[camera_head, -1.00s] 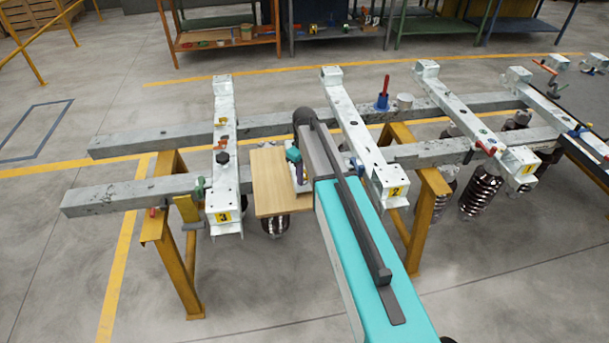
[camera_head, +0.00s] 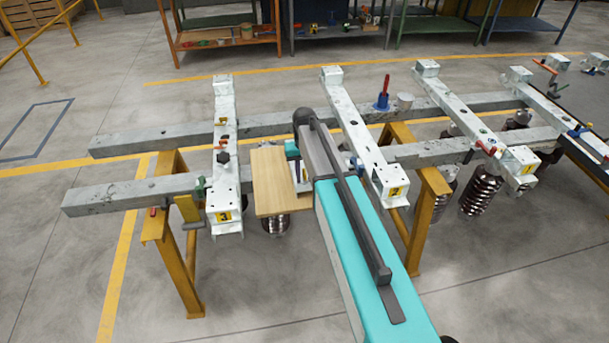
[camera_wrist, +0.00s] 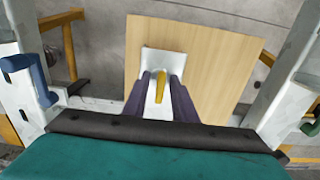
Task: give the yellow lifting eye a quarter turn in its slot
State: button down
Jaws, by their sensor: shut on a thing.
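The yellow lifting eye (camera_wrist: 159,84) shows in the wrist view as a narrow upright yellow piece between the two dark purple fingers of my gripper (camera_wrist: 159,92). My gripper is shut on it. A white plate (camera_wrist: 165,58) lies beneath, on a light wooden board (camera_wrist: 205,65). The slot itself is hidden by the fingers and the eye. In the head view my arm covers the eye, and the wooden board (camera_head: 275,182) shows just left of the arm.
Pale steel beams numbered 3 (camera_head: 224,160) and 2 (camera_head: 365,145) stand on either side of the board. A blue clamp (camera_wrist: 30,75) sits on the left beam in the wrist view. A red-handled blue tool (camera_head: 383,98) and a grey cup (camera_head: 404,101) stand behind.

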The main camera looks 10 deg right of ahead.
jog(key=c, duration=1.4)
grip_release()
jog(key=shift+o, duration=0.2)
jog(key=shift+r, duration=0.15)
notch_tip(320, 180, up, 14)
jog(key=b, duration=0.3)
jog(key=shift+f, duration=0.25)
